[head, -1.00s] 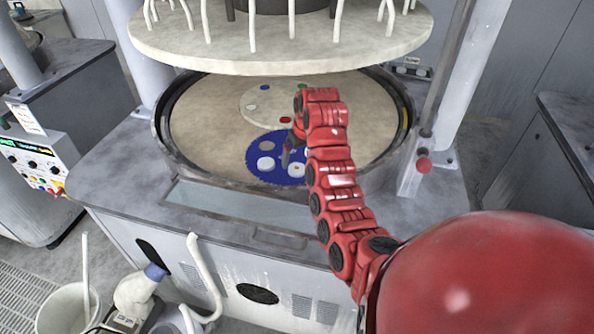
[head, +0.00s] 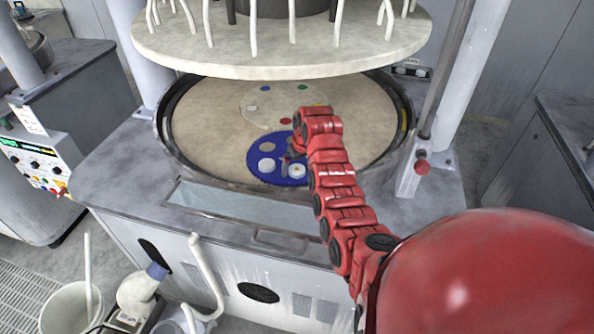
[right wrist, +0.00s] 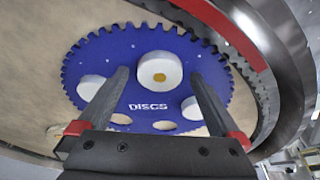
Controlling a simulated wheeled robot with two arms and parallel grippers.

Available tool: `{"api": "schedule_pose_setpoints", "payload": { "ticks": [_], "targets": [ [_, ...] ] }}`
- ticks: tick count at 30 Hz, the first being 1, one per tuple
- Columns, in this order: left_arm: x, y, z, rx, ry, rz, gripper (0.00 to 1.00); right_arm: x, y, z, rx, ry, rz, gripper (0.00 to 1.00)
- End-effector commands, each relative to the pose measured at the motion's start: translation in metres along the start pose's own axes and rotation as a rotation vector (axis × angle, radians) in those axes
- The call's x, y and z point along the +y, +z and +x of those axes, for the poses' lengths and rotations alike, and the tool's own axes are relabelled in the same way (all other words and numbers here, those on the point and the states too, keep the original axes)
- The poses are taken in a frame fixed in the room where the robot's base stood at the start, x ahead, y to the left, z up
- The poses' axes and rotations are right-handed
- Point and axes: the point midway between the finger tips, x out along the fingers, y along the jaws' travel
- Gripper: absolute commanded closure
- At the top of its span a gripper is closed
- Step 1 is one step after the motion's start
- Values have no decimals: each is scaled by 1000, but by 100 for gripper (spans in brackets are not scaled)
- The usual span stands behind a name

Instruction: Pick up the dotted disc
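The dotted disc (right wrist: 160,77) is white with a small yellowish dot in its middle. It lies in a pocket of the blue toothed carrier marked DISCS (right wrist: 120,52), and shows in the head view (head: 297,171) too. Plain white discs sit in the carrier to its left (right wrist: 91,88) and right (right wrist: 190,112) in the wrist view, partly behind the fingers. My right gripper (right wrist: 158,74) is open and empty. Its fingertips appear either side of the dotted disc in the wrist view; I cannot tell the gap in height. My left gripper is not in view.
The carrier lies on a beige round platen (head: 205,125) inside a dark raised rim. A pale carrier (head: 262,112) with coloured spots lies behind. A large upper plate (head: 280,60) with hanging hoses is overhead. A post (head: 455,90) stands at right.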

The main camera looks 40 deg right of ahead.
Motion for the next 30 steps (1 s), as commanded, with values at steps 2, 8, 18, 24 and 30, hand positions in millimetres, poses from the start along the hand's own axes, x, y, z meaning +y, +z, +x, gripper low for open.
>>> {"api": "schedule_pose_setpoints", "payload": {
  "ticks": [2, 8, 18, 24, 30],
  "targets": [
    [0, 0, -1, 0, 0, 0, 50, 0, 3, 3, -7, -1, 0, 20],
    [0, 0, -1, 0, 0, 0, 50, 0, 3, 3, -8, -1, 1, 56],
    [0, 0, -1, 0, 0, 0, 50, 0, 4, 4, -10, -1, 1, 93],
    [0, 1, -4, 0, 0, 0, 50, -1, 1, 0, -8, 0, 1, 93],
    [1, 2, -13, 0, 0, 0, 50, -8, -12, -18, -6, -1, -4, 93]
  ]
}}
